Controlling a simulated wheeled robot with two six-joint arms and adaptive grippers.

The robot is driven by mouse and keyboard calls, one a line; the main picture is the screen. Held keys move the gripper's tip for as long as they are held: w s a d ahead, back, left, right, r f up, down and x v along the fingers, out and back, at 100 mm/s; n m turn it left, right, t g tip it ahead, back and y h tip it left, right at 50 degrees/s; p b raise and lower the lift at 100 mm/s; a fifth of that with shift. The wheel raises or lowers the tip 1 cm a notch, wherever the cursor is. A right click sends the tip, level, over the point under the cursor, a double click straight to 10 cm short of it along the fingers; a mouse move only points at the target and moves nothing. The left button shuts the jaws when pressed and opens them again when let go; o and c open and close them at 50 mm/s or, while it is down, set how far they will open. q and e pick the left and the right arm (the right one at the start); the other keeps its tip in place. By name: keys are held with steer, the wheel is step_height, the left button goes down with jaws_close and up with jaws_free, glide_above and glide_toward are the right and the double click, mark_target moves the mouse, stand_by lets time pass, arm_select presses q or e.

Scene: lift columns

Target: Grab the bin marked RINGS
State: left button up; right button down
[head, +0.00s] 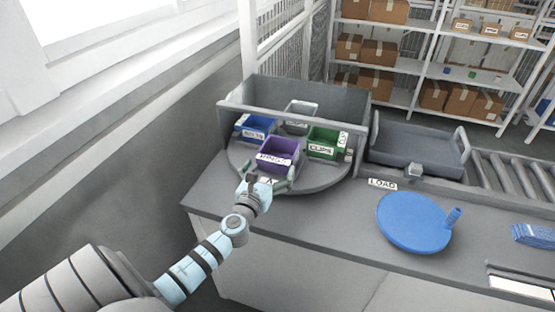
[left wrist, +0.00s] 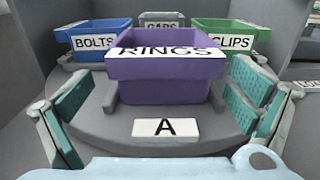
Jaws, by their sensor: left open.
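The purple bin marked RINGS (head: 277,152) stands at the front of a round grey carousel (head: 240,163), behind a plate lettered A. The same RINGS bin (left wrist: 168,72) fills the middle of the left wrist view, upright, its label along the front rim. My left gripper (head: 265,184) is just in front of the bin, open and empty. In the left wrist view its two teal-padded fingers (left wrist: 160,112) are spread wide to either side, apart from the bin. My right gripper is not in view.
A blue BOLTS bin (head: 256,127), a green CLIPS bin (head: 325,141) and a grey CAPS bin (head: 300,115) share the carousel, with grey walls behind. A grey tray (head: 415,147), a LOAD label (head: 383,184) and a blue disc (head: 412,222) lie to the right.

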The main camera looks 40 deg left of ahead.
arm_select(q)
steer(key=x, duration=0.6)
steer(key=shift+d+b, duration=0.25)
steer(key=shift+b, duration=0.1)
steer(key=shift+s+r, duration=0.1)
steer(key=shift+r, duration=0.05)
steer(key=c, duration=1.1)
